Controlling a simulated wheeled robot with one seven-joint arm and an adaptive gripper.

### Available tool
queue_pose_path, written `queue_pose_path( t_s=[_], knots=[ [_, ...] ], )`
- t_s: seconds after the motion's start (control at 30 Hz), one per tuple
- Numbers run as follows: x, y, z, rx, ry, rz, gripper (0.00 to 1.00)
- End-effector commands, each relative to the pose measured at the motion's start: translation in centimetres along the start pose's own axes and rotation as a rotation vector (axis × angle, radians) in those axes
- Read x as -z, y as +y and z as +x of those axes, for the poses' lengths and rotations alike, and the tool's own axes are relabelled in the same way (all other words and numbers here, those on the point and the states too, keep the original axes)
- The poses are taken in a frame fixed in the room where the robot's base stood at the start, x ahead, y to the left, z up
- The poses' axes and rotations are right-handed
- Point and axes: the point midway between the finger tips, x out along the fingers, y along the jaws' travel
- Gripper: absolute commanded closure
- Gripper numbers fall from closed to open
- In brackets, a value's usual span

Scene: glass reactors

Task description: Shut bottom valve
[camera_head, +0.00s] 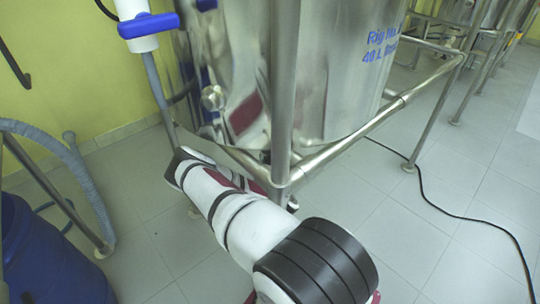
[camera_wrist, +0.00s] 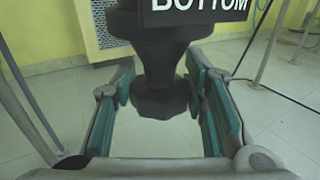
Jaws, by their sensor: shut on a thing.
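The bottom valve's black handle (camera_wrist: 160,102) hangs in the middle of the wrist view, below a black sign (camera_wrist: 195,9) reading "BOTTOM". My gripper (camera_wrist: 160,88) has its teal-padded fingers on either side of the handle and is shut on it. The handle's lower end shows between the fingers. In the head view, the steel vessel (camera_head: 345,85) with blue lettering stands in its tube frame. My arm reaches low toward the vessel's underside there. My gripper and the bottom valve are hidden in that view.
A steel frame post (camera_head: 283,90) and a lower rail (camera_head: 350,140) stand close to my arm. A blue-handled valve (camera_head: 148,26) is at upper left. A blue barrel (camera_head: 45,255) and a grey hose (camera_head: 85,180) are at left. A black cable (camera_head: 470,217) crosses the open tiled floor at right.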

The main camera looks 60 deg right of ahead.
Motion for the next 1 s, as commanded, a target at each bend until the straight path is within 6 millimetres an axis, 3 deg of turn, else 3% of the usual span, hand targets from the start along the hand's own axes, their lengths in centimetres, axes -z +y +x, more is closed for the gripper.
queue_pose_path(
  t_s=[0.4, 0.83, 0.87, 0.93, 1.0],
  knots=[
    [-0.28, -0.13, 0.05, -0.265, 0.000, 0.001, 0.88],
    [-0.11, 0.01, 0.03, -0.302, -0.001, 0.003, 0.88],
    [-0.11, 0.01, 0.03, -0.301, -0.001, 0.003, 0.58],
    [-0.10, 0.01, 0.02, -0.301, 0.000, 0.003, 0.42],
    [-0.08, 0.01, 0.01, -0.301, 0.000, 0.003, 0.39]
  ],
)
